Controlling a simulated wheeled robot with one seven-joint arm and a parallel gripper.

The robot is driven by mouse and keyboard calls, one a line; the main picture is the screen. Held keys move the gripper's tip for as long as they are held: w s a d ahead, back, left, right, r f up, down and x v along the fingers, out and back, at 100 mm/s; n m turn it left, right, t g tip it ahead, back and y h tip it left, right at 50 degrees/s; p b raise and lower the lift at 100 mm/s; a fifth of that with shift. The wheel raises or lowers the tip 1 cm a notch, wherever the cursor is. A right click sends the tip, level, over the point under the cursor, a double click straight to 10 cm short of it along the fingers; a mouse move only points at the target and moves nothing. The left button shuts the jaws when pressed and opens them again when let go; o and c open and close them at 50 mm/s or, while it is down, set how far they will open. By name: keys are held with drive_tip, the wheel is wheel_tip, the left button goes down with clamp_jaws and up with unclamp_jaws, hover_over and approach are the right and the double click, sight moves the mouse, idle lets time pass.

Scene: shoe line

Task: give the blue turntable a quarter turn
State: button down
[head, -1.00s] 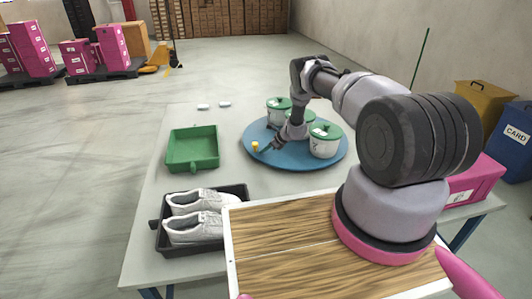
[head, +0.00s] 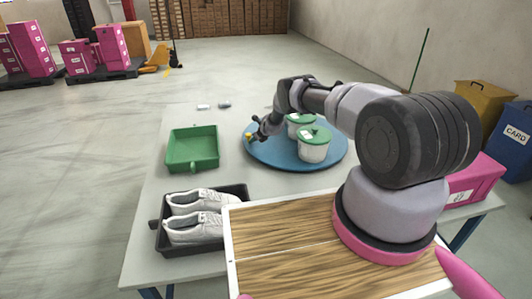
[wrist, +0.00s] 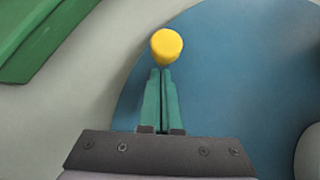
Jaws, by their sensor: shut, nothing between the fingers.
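The blue turntable (head: 285,157) lies on the grey table, and it fills much of the wrist view (wrist: 225,80). White pots with green lids (head: 313,150) stand on it; two show, and my arm covers the part behind them. A yellow peg (wrist: 167,46) stands near the turntable's left rim. My gripper (wrist: 161,72) is shut and empty, its green fingers together. Its tips are right at the peg's near side in the wrist view, and I cannot tell if they touch. In the head view my gripper (head: 252,136) is low over the left rim.
A green tray (head: 193,165) is left of the turntable. A black tray (head: 180,250) with white shoes is nearer. Two small pale items (head: 224,104) lie at the table's back. A pink box (head: 465,188) is at the right. Bare table (head: 220,125) lies between the green tray and the turntable.

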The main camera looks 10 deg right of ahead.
drive_tip(key=shift+w+a, duration=0.1)
drive_tip(key=shift+w, duration=0.45)
